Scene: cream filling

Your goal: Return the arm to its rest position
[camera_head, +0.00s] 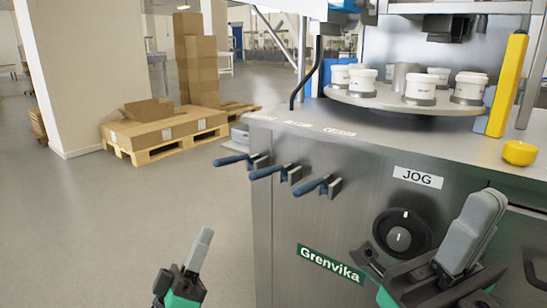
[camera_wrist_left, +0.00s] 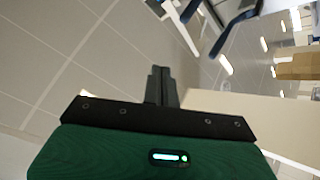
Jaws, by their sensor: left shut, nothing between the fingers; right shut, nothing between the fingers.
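My left gripper (camera_head: 200,250) is low in the head view, left of the steel machine and apart from it, over the floor. Its fingers are together and empty; they also show in the left wrist view (camera_wrist_left: 161,84). My right gripper (camera_head: 470,232) is at the lower right of the head view, in front of the machine's front panel. Its grey fingers are shut with nothing between them. Whether it touches the panel I cannot tell.
The steel machine (camera_head: 345,165) fills the right side. It has several blue-handled levers (camera_head: 275,170), a black JOG knob (camera_head: 401,233), white tubs (camera_head: 420,88) on a round table, and a yellow button (camera_head: 519,153). Cartons on a pallet (camera_head: 165,130) stand back left. The left floor is clear.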

